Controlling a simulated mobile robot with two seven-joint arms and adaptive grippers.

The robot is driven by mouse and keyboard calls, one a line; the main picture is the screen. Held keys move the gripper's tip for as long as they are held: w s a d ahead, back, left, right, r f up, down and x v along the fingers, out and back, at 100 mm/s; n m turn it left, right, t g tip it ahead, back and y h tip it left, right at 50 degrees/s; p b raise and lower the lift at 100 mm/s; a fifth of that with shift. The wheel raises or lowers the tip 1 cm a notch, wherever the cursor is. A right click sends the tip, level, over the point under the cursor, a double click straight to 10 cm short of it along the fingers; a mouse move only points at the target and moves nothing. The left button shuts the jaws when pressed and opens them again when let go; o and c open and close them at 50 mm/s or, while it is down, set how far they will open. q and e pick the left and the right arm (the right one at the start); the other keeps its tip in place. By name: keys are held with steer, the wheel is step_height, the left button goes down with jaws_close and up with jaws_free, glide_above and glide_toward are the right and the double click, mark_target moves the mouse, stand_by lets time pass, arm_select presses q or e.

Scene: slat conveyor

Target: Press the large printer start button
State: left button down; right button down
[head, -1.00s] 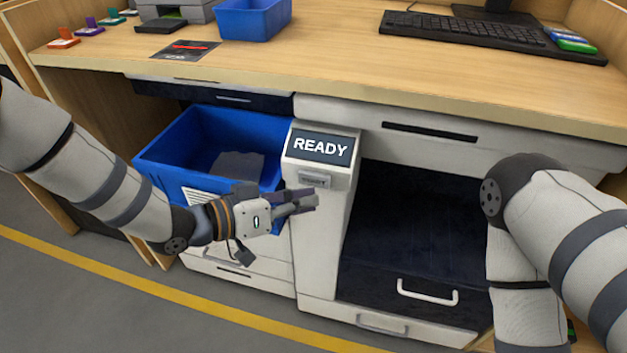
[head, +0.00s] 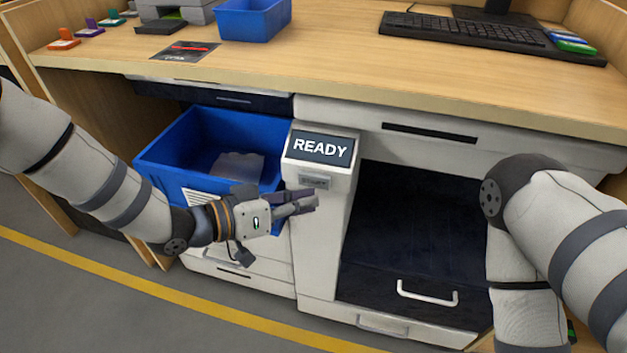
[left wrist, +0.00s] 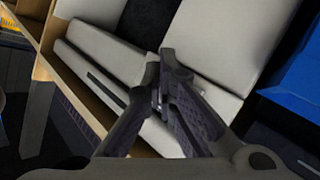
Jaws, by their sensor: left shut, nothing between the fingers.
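The printer's white front panel (head: 322,235) carries a dark display (head: 320,148) that reads READY. A small grey button (head: 314,182) sits just below the display; its label is too small to read clearly. My left gripper (head: 308,202) comes in from the left with its fingers shut and empty. Its tips are just below the button in the head view; I cannot tell whether they touch the panel. In the left wrist view the shut fingers (left wrist: 163,80) are in front of white panels. My right arm is at the right, its gripper out of view.
A blue bin (head: 178,150) with pale paper inside stands left of the panel. A dark open bay (head: 415,220) with a white handle (head: 427,294) lies to its right. Above is a wooden desktop (head: 340,65) with a keyboard (head: 465,30) and a small blue tray (head: 252,18).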

arm_select(q)
steer(key=shift+w+d, duration=0.15)
steer(key=shift+w, duration=0.3)
